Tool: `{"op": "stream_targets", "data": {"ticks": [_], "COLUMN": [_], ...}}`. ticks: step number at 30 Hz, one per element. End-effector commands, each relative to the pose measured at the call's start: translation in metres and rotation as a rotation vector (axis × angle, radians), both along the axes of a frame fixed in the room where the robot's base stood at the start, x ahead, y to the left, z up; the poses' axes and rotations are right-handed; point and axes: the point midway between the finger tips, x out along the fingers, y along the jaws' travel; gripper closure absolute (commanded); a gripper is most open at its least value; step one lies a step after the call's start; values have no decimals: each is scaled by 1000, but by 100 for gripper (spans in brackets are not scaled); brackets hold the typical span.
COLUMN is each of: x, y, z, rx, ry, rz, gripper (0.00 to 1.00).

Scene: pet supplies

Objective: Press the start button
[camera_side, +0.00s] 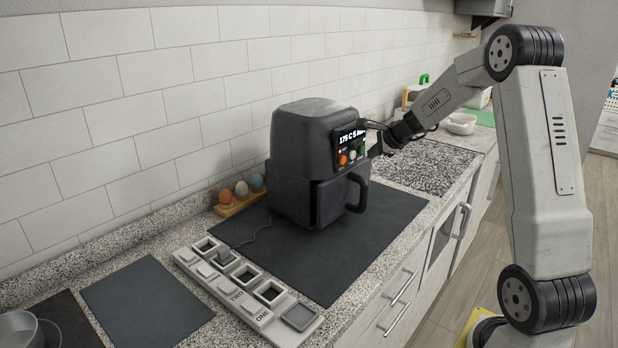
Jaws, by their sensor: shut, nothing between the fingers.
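A black air fryer (300,150) stands on a dark mat (340,258) on the counter. Its front panel has a lit display (352,136) reading about "175 C 5" with the right end partly covered. Below it are small buttons, including an orange one (343,159) and a green one (361,151). Their labels are too small to read, so I cannot tell which is the start button. My gripper (371,138) is shut and empty at the right edge of the panel. I cannot tell whether it touches the panel.
The fryer's drawer handle (360,193) sticks out below the panel. A labelled tray of square slots (245,290) lies in front. Coloured eggs in a wooden holder (242,201) stand left of the fryer. A white bowl (461,123) is at the back right. A pan (20,330) is at lower left.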

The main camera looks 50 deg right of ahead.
Motion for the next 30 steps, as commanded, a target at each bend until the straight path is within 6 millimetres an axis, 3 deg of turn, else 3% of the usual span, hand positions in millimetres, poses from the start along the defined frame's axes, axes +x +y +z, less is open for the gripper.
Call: {"op": "stream_targets", "data": {"ticks": [30], "x": [-50], "y": [1], "z": [0], "rx": [-1], "ry": [0], "rz": [1], "gripper": [100]}}
